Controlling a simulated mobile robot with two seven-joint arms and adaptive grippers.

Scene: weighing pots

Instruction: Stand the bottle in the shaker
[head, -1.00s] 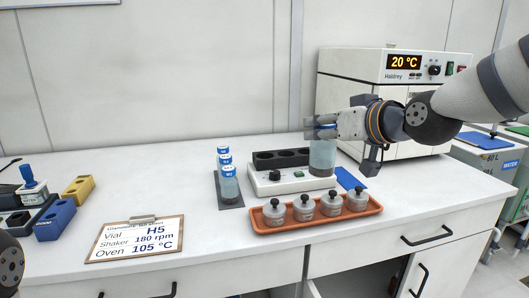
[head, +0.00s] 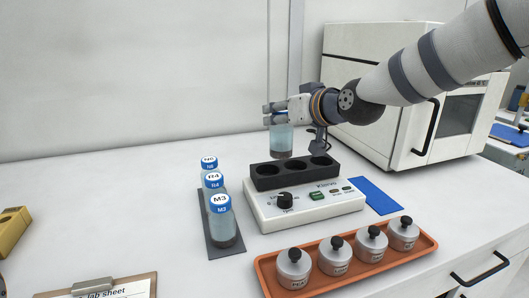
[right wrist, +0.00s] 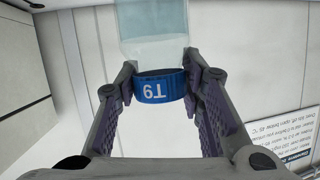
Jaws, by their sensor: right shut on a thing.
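The bottle (head: 281,141), clear with bluish contents, hangs upright above the shaker. The shaker (head: 300,209) is a white box with a knob, and a black rack with three round holes (head: 293,172) on top. The bottle's base is near the rear of the rack, around the middle hole; I cannot tell whether it is clear of the rack. My left gripper is not in view.
Several blue-capped bottles (head: 221,222) stand on a dark mat left of the shaker. An orange tray (head: 262,268) with several lidded pots lies in front. A white oven (head: 385,130) stands behind right. A blue mat (head: 377,195) lies beside the shaker. A lab sheet (head: 128,291) lies front left.

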